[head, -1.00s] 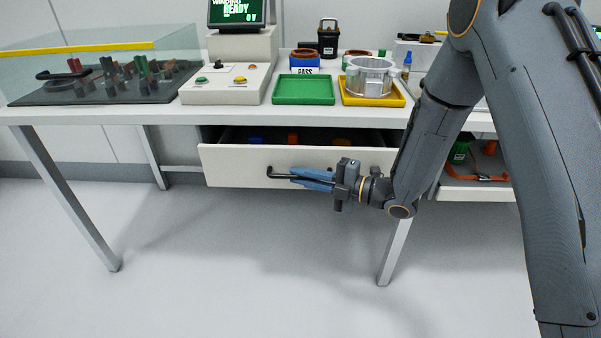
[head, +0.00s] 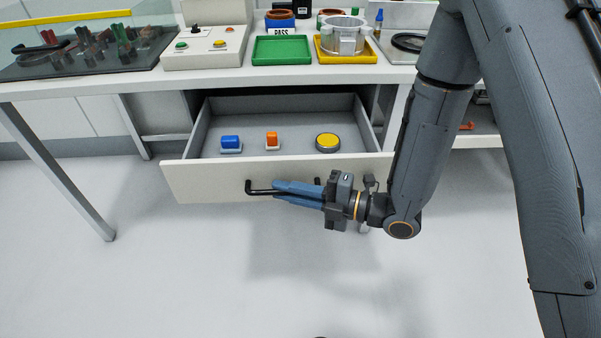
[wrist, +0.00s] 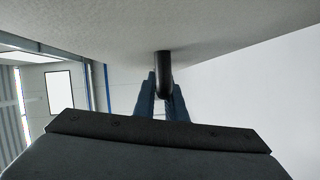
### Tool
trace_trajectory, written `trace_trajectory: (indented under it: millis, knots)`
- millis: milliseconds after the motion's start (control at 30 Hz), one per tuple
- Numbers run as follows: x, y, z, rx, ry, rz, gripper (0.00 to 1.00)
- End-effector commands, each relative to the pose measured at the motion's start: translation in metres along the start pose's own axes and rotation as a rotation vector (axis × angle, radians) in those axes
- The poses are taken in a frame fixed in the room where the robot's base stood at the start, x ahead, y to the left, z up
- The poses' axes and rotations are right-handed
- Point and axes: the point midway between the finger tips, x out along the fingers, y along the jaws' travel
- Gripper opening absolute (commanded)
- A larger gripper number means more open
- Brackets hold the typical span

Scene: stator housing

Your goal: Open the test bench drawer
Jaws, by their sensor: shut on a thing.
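The test bench drawer (head: 215,185) is pulled well out below the worktop in the head view. Its grey inside shows, with a blue part (head: 231,143), an orange part (head: 272,140) and a yellow round button (head: 327,141) on its floor. A black bar handle (head: 258,190) is on its white front. My gripper (head: 276,189) is shut on the handle from the right. In the wrist view the blue fingers (wrist: 161,100) close around the dark handle (wrist: 163,75), next to the pale drawer front (wrist: 230,30). The handle's middle is hidden by the fingers.
On the worktop stand a control box (head: 208,48), a green tray (head: 282,50), and a yellow tray (head: 345,57) holding a metal housing (head: 343,36). A glass-covered case (head: 80,55) is at the left. A table leg (head: 60,175) stands at the left front. The floor ahead of the drawer is clear.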

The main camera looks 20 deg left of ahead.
Motion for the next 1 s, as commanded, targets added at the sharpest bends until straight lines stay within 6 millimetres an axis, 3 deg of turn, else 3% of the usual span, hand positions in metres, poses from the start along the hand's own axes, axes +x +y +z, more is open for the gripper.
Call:
trace_trajectory:
  millis: [200, 500, 533, 633, 1000]
  knots:
    - [0.0033, -0.0025, -0.0129, -0.001, 0.014, -0.003, 0.0]
    - [0.0035, -0.0027, -0.0134, -0.001, 0.015, -0.003, 0.0]
    - [0.0034, -0.0027, -0.0133, -0.001, 0.014, -0.003, 0.12]
    - [0.0034, -0.0027, -0.0132, -0.001, 0.014, -0.003, 0.29]
    - [-0.0003, -0.0023, -0.0121, -0.001, 0.012, -0.002, 0.29]
